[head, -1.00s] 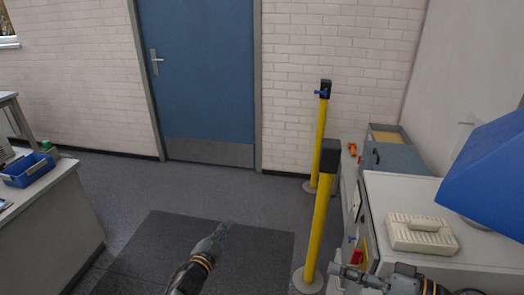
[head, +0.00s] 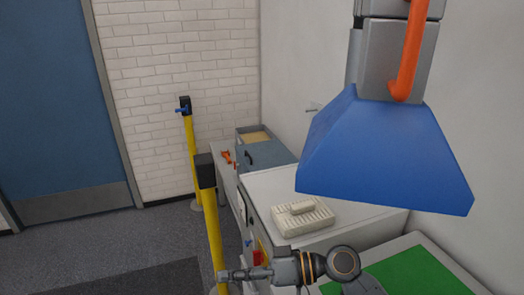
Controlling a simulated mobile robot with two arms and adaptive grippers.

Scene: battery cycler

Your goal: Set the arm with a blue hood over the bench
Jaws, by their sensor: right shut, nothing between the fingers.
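The blue hood (head: 385,155) hangs at the upper right in the head view, wide end down. It is on a grey arm (head: 385,60) with an orange handle (head: 411,50) on its side. In the picture it overlaps the wall, the white cabinet and the far part of a pale bench top (head: 404,243) with a green mat (head: 405,276); its exact height above them is hard to tell. My right gripper (head: 227,276) is shut and empty at the bottom, pointing left, well below the hood and apart from it. My left gripper is out of view.
A white cabinet (head: 264,192) carries a cream ribbed case (head: 304,218). Behind it is a grey-blue open box (head: 264,150). Two yellow posts (head: 214,235) (head: 194,160) stand left of the cabinet. Open floor (head: 85,245) lies before the blue door (head: 55,110).

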